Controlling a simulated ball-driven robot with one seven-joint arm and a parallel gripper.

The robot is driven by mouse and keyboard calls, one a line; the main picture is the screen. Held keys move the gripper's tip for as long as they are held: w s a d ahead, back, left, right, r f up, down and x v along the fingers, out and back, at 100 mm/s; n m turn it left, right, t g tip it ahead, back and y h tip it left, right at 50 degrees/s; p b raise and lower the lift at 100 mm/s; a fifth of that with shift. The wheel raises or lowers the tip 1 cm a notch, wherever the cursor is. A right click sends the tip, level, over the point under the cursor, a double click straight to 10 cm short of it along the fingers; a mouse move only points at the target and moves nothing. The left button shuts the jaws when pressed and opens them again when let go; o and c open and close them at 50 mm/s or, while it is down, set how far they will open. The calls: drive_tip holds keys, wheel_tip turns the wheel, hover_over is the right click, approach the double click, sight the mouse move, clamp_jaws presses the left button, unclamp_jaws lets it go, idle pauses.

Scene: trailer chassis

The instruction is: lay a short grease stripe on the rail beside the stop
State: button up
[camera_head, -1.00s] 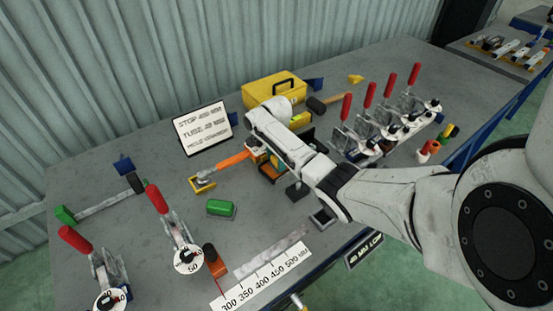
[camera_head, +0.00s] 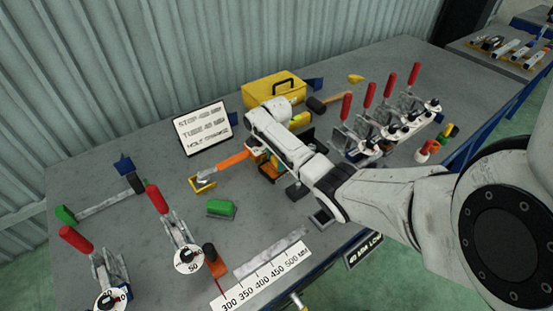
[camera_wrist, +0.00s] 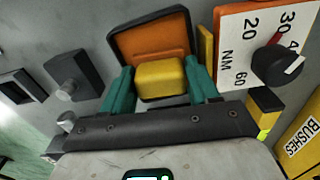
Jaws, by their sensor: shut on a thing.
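My gripper (camera_wrist: 160,74) has teal fingers on both sides of a small yellow block (camera_wrist: 161,82) and is shut on it. The block is in front of an open, dark-edged orange case (camera_wrist: 150,42). In the head view my arm reaches down to the bench there, and the fingers are mostly hidden. The pale metal rail (camera_head: 263,256) lies near the bench's front edge, behind a white millimetre scale (camera_head: 262,277). An orange-brown block with a dark knob (camera_head: 213,262), possibly the stop, stands at its left end. I see no clear grease stripe on the rail.
A tool with an orange handle (camera_head: 233,160) lies left of my gripper, its head by a yellow tray (camera_head: 202,184). A green block (camera_head: 221,208) lies closer. Red-handled clamps (camera_head: 180,242) stand left and right. A sign (camera_head: 203,127) and yellow toolbox (camera_head: 274,88) are behind.

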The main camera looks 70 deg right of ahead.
idle(0.3)
drive_tip(key=shift+r+p, duration=1.1)
drive_tip(key=shift+r, duration=2.4)
drive_tip(key=shift+s, duration=0.1)
